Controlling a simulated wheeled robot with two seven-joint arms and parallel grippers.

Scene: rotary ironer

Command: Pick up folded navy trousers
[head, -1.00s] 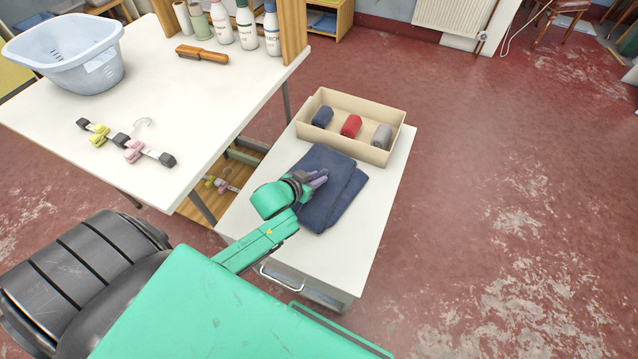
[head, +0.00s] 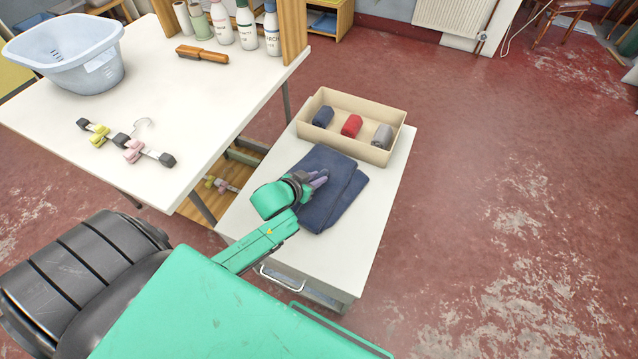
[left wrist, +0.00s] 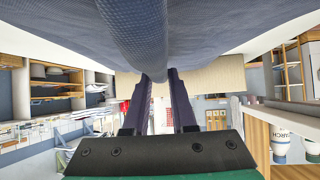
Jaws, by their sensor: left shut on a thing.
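The folded navy trousers (head: 340,201) lie flat on the white top of a low cabinet (head: 350,258), in front of a cardboard box. My left gripper (head: 318,179) is at the left part of the trousers, with its fingers low against the cloth. In the left wrist view the two fingers (left wrist: 162,95) are close together on a rounded fold of navy cloth (left wrist: 135,35), which fills the top of that view. The gripper is shut on this fold. My right gripper is not in view.
The open box (head: 390,153) holds a navy, a red and a grey roll. A white table (head: 170,110) on the left carries a pale blue basin (head: 70,55), a clip hanger (head: 125,142), a brush (head: 202,55) and several bottles. Red floor at right is clear.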

